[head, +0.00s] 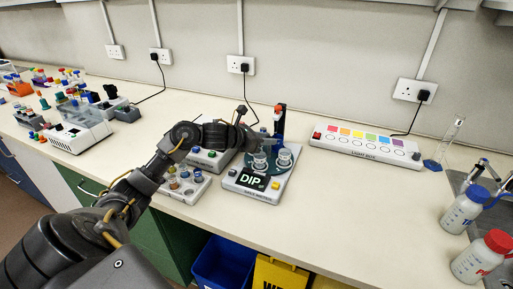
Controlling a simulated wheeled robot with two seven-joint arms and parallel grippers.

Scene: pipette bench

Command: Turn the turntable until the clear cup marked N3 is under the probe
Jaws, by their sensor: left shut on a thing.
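The turntable (271,147) is a dark disc on a light grey meter base whose screen reads DIP (251,180). Two clear cups (260,160) (284,157) show on its near side; their marks are too small to read, so I cannot tell which is N3. The probe stand (279,122), dark with a red top and a blue part, rises at the back. My left gripper (255,136) is at the turntable's back left, shut on what seems to be its edge; the arm hides the exact grip. My right gripper is not in view.
Small grey units with bottles and knobs (185,184) stand left of the meter, under my left arm. A light box (365,146) stands at the back right. Wash bottles (465,208) are at the far right. Bench space between is clear.

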